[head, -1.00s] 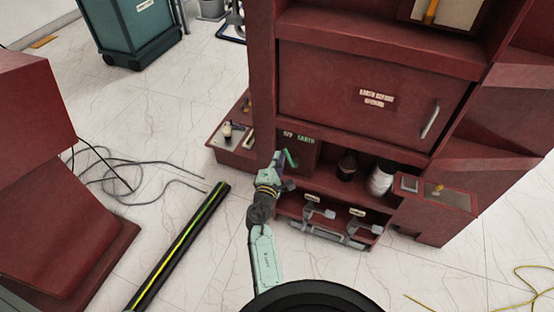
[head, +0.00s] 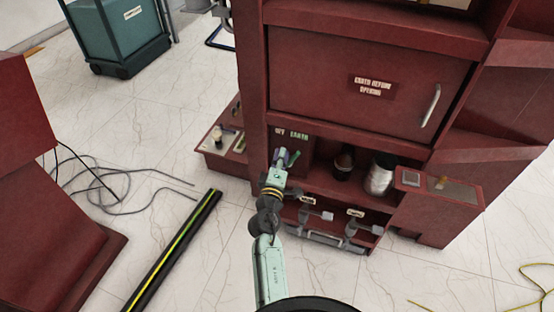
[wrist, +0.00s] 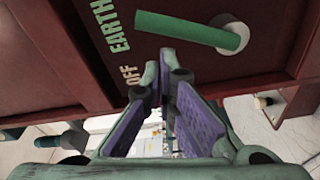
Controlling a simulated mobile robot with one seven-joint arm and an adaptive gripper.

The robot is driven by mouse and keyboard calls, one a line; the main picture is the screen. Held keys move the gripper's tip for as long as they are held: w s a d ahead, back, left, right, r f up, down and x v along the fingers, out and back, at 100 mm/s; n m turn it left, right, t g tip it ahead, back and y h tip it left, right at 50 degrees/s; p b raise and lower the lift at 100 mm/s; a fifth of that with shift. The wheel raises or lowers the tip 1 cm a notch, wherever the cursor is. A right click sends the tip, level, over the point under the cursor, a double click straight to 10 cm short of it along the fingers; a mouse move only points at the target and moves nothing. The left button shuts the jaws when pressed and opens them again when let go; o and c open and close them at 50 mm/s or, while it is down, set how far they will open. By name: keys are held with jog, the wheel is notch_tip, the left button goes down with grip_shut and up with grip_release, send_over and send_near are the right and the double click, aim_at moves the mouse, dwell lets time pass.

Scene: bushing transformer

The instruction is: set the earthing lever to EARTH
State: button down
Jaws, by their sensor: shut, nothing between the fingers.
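The green earthing lever (wrist: 185,30) is a short rod on a round pale pivot, on a dark red panel marked OFF (wrist: 130,81) and EARTH (wrist: 110,25). Its free end lies beside the EARTH lettering in the wrist view. In the head view the lever (head: 294,158) leans up and to the right, under the EARTH label (head: 299,135). My gripper (wrist: 158,82) is shut and empty, its purple-padded fingers meeting just below the lever in the wrist view. It also shows in the head view (head: 281,157), at the left of the lever. Whether they touch is unclear.
A closed door (head: 365,85) with a pale handle is above the lever panel. A dark jar (head: 344,163) and a silvery jar (head: 380,175) stand at its right. Grey pedals (head: 319,215) sit below. A black-and-yellow bar (head: 172,250) lies on the floor.

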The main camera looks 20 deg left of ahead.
jog(key=shift+d, duration=0.5)
jog(key=shift+d, duration=0.1)
jog(key=shift+r, duration=0.1)
dwell(0.4)
